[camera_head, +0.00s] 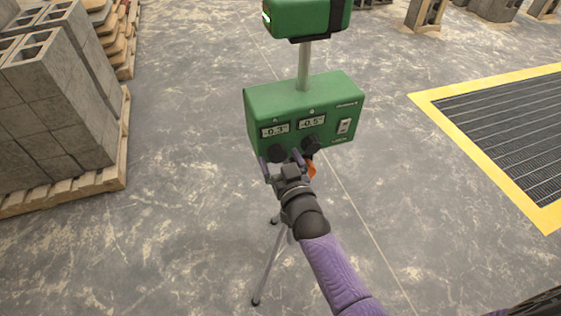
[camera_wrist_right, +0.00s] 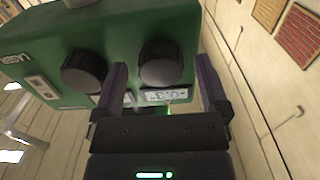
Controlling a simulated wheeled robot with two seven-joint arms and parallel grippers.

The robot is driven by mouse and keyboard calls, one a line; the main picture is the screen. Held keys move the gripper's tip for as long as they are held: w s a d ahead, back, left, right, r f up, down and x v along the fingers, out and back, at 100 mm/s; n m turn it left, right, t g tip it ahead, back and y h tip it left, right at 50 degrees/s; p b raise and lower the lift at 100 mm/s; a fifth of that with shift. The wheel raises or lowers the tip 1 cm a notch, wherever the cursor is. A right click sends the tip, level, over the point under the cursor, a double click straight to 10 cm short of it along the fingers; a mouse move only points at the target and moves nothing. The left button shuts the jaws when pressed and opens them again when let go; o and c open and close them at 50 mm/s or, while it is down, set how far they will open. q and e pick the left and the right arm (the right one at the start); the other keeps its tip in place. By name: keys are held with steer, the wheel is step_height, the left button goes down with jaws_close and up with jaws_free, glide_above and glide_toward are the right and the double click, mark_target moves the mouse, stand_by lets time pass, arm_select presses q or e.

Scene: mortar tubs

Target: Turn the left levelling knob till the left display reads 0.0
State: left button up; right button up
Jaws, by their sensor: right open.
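The green levelling box (camera_head: 345,88) stands on a tripod. Its left display (camera_head: 275,131) reads -0.3° and its right display (camera_head: 312,122) reads -0.5°. The left knob (camera_head: 277,153) and right knob (camera_head: 311,145) are dark and sit below the displays. My right gripper (camera_head: 281,157) is open, with one finger on each side of the left knob. In the right wrist view the left knob (camera_wrist_right: 160,66) lies between the two fingertips, with the right knob (camera_wrist_right: 86,72) outside them. Whether the fingers touch the left knob cannot be told. My left gripper is out of view.
A green instrument head (camera_head: 308,18) tops the post above the box. Grey blocks (camera_head: 55,110) stand on a wooden pallet (camera_head: 75,192) at left. A yellow-edged floor grate (camera_head: 500,115) lies at right. The floor around the tripod (camera_head: 265,270) is clear.

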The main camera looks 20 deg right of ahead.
steer(key=shift+c, duration=0.4)
steer(key=c, duration=1.2)
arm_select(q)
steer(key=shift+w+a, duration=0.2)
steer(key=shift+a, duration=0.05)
